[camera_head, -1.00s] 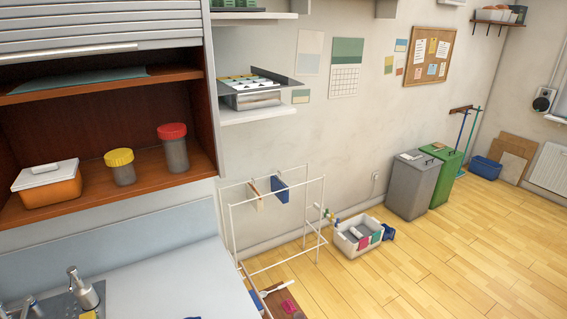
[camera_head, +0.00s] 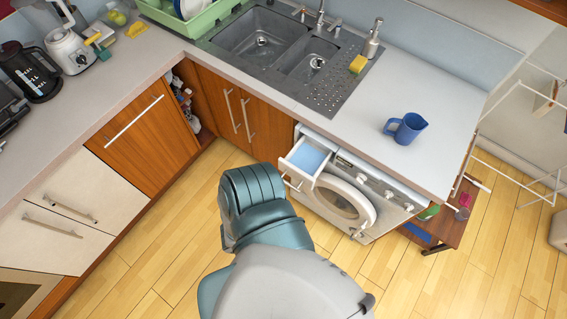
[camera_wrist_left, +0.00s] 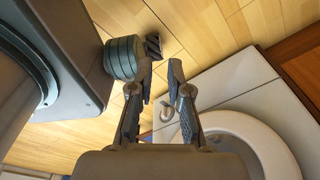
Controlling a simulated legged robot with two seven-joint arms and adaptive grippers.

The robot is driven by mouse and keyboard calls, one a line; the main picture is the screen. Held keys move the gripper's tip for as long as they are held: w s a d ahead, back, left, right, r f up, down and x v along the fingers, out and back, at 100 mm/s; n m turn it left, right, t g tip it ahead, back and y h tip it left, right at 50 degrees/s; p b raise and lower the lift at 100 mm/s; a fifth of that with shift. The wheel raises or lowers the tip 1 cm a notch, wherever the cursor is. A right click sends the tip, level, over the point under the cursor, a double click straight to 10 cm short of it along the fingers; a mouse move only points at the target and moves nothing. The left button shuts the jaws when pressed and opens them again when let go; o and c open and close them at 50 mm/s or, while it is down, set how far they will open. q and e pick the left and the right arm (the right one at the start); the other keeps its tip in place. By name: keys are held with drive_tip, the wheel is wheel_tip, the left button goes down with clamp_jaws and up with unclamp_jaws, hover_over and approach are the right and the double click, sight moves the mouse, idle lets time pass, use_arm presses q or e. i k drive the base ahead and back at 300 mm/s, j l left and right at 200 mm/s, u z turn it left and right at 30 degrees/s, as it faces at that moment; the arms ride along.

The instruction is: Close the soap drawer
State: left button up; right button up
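The soap drawer (camera_head: 308,157) is a white tray with a light blue inside at the upper left of the washing machine (camera_head: 380,213). It is pulled out from the front panel. In the left wrist view my left gripper (camera_wrist_left: 161,72) has its two dark fingers apart with nothing between them. The white machine front (camera_wrist_left: 215,88) and its round door (camera_wrist_left: 234,124) are right of and below the fingers. I cannot make out the drawer in that view. My grippers do not show in the head view. A teal and grey part of my own body is in front of the machine.
The worktop (camera_head: 440,103) above the machine holds a blue jug (camera_head: 408,128). A sink (camera_head: 262,38) lies left of it. Wooden cabinets (camera_head: 150,130) stand on the left. A low wooden shelf (camera_head: 440,222) is right of the machine. The wooden floor (camera_head: 130,275) is open.

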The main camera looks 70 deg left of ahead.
sight(304, 162)
drive_tip(key=k+u, duration=0.1)
drive_tip(key=u, duration=1.95)
